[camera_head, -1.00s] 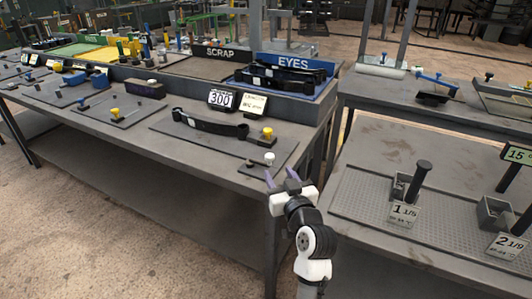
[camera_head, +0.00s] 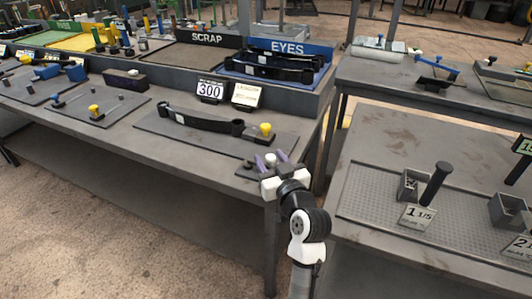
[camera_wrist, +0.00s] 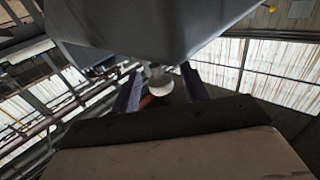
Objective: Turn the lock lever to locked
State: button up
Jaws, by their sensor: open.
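A small lever with a white knob (camera_head: 271,158) stands at the right front corner of the near table. A lever with a yellow knob (camera_head: 265,129) stands just behind it, beside a dark leaf spring (camera_head: 205,122) lying on a plate. Which of them is the lock lever is not marked. My gripper (camera_head: 273,160) is open, its two purple fingers on either side of the white knob in the head view. In the wrist view the white knob (camera_wrist: 160,82) shows between the open fingers (camera_wrist: 160,90). Whether a finger touches it cannot be told. The lever's base is partly hidden by my gripper.
The blue EYES tray (camera_head: 318,88) holds dark springs. A second table (camera_head: 380,160) with bins and upright black handles stands to the right, across a narrow gap.

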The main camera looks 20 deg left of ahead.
jog(key=shift+w+a, duration=0.2)
jog(key=shift+c, duration=0.2)
grip_shut()
jog(key=w+n+g+y+b, duration=0.1)
jog(key=g+y+b, duration=0.1)
jog(key=shift+w+d+f+n+b, duration=0.1)
jog(key=shift+w+f+n+b, duration=0.05)
jog(key=shift+n+b, duration=0.25)
jog(key=n+g+b, duration=0.1)
jog(key=w+n+g+y+b, duration=0.1)
jog(key=shift+a+g+y, duration=0.2)
jog(key=shift+g+y, duration=0.1)
jog(key=shift+g, duration=0.1)
jog(key=shift+w+a+r+n+g+y, duration=0.1)
jog(key=shift+r+n+g+y, duration=0.15)
jog(key=shift+n+g, duration=0.2)
